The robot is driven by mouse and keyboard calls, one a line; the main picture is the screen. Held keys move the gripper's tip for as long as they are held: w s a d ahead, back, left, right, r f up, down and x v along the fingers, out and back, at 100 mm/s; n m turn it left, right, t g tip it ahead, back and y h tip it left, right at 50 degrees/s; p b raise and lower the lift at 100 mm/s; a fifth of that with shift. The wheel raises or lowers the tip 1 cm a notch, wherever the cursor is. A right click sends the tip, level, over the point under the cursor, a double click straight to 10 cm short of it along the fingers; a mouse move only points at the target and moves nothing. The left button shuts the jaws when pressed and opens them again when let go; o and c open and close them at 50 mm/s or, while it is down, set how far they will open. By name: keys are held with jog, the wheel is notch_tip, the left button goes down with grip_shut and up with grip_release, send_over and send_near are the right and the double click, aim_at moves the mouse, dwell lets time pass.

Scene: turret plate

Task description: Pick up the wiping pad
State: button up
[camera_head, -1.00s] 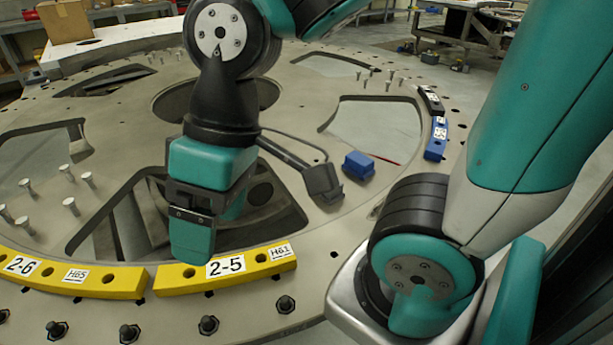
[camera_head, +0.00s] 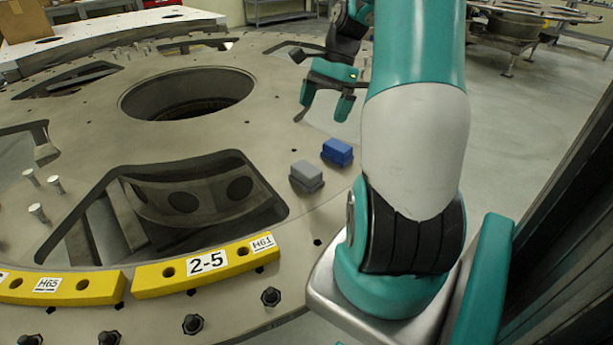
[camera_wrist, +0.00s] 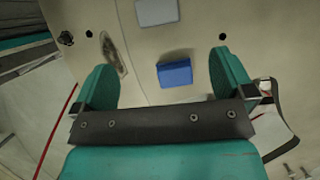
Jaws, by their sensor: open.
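Two small blocks lie near the right rim of the big grey turret plate (camera_head: 90,105): a blue block (camera_head: 338,152) and a grey block (camera_head: 306,177) nearer the camera. I cannot tell for certain which is the wiping pad. My gripper (camera_head: 325,102) is open and empty, beyond and above the blue block, fingers pointing down. In the wrist view, the blue block (camera_wrist: 175,74) shows between the two teal fingers (camera_wrist: 165,80), apart from both. The grey block (camera_wrist: 157,12) is at the top edge, past the fingertips.
A large cut-out (camera_head: 185,200) lies left of the blocks, and a round hole (camera_head: 187,95) lies behind it. A red line (camera_wrist: 55,133) shows left in the wrist view.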

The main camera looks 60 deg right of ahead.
send_over(306, 168)
jog(key=d, duration=0.2)
notch_tip(306, 168, down, 9)
jog(key=shift+f, duration=0.15)
jog(key=x, duration=0.5)
jog(key=shift+s+f, duration=0.25)
jog(key=shift+f, duration=0.1)
jog(key=c, duration=0.8)
jog(key=shift+r, duration=0.15)
notch_tip(306, 168, up, 20)
jog(key=shift+f+p, duration=0.1)
jog(key=shift+p, duration=0.8)
